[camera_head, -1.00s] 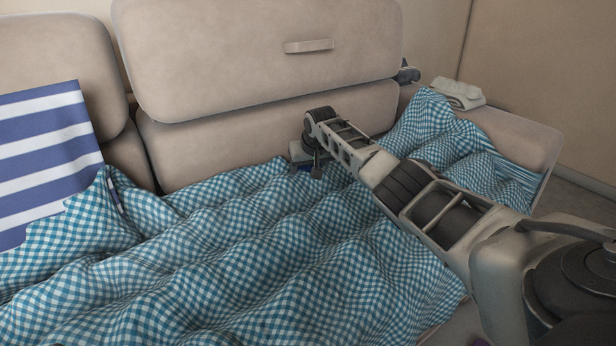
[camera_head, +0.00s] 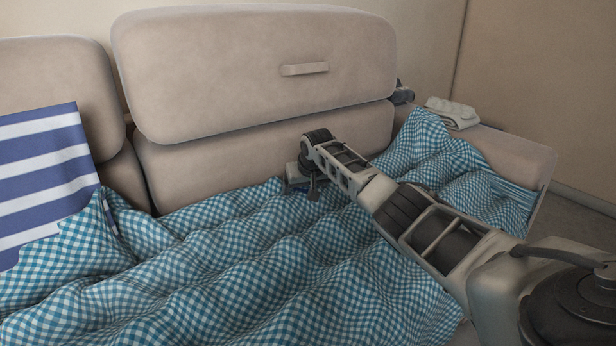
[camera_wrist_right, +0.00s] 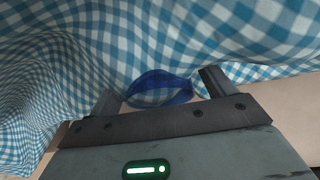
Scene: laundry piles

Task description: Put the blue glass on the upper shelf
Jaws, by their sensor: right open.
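A blue see-through object, which looks like the blue glass (camera_wrist_right: 160,90), shows in the right wrist view. It lies between the two fingers of my right gripper (camera_wrist_right: 160,92), against blue-and-white checked cloth. The fingers are open, one on each side of it; I cannot tell whether either touches it. In the head view my right gripper (camera_head: 298,184) is low over the checked blanket, close to the front of the sofa back. The glass is not clearly visible there. My left gripper and the upper shelf are not in view.
The rumpled checked blanket (camera_head: 230,265) covers the sofa seat. The beige sofa back (camera_head: 255,85) rises behind my right gripper. A blue-and-white striped cloth (camera_head: 45,175) hangs at the left. Folded white cloth (camera_head: 452,112) lies on the right armrest (camera_head: 515,155).

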